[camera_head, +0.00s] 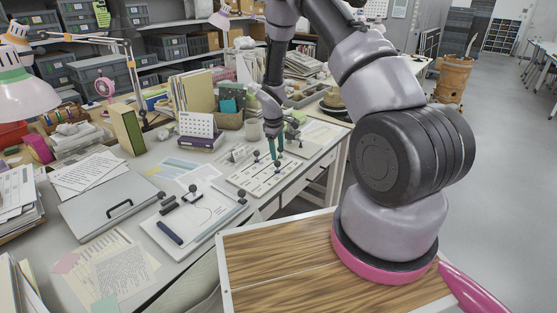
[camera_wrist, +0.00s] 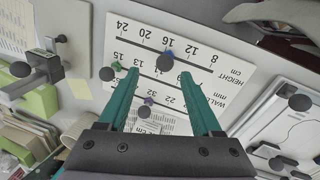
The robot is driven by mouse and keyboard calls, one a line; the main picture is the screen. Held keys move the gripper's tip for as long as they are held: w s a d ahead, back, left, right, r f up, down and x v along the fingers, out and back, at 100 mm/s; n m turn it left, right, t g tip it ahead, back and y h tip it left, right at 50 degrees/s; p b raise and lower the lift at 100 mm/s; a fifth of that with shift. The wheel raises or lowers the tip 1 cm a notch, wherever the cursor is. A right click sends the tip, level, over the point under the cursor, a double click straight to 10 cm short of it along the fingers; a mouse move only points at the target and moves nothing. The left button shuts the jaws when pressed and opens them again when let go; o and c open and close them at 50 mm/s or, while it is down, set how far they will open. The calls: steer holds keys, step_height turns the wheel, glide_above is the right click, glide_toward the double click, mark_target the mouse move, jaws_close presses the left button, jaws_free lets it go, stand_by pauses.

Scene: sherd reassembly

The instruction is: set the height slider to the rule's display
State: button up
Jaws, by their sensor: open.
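The white slider board (camera_head: 250,178) lies on the desk. In the wrist view the board (camera_wrist: 225,62) appears upside down, with a HEIGHT scale in cm marked from 8 to 24. A dark round knob (camera_wrist: 164,62) with a small blue pointer sits along the height slot, near the middle of the scale around 16. My gripper (camera_head: 276,156) is over the board, pointing down. In the wrist view my open gripper (camera_wrist: 160,74) has a teal finger on either side of the height knob. Contact cannot be told. No display reading is legible.
Other knobs, one by a green pointer (camera_wrist: 117,66) and one by a purple pointer (camera_wrist: 148,101), sit close by. A grey device (camera_wrist: 38,72) with knobs is at left. A white tray (camera_head: 170,232) with dark tools lies beside the board. Books and boxes crowd the desk's back.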

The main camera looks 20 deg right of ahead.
mark_target(277, 164)
steer(key=shift+s+a+r, duration=0.1)
steer(key=shift+a+r, duration=0.05)
steer(key=shift+r, duration=0.65)
steer(key=shift+s+a+r, duration=0.1)
steer(key=shift+r, duration=0.7)
steer(key=f+m+y, duration=0.1)
steer(key=f+m, duration=0.2)
steer(key=m, duration=0.3)
steer(key=f+m+y, duration=0.1)
steer(key=f+m, duration=0.3)
steer(key=m, duration=0.2)
steer(key=w+f+m+y, duration=0.1)
steer(key=f+m, duration=0.2)
steer(key=m, duration=0.3)
steer(key=shift+d+f, duration=0.35)
jaws_close()
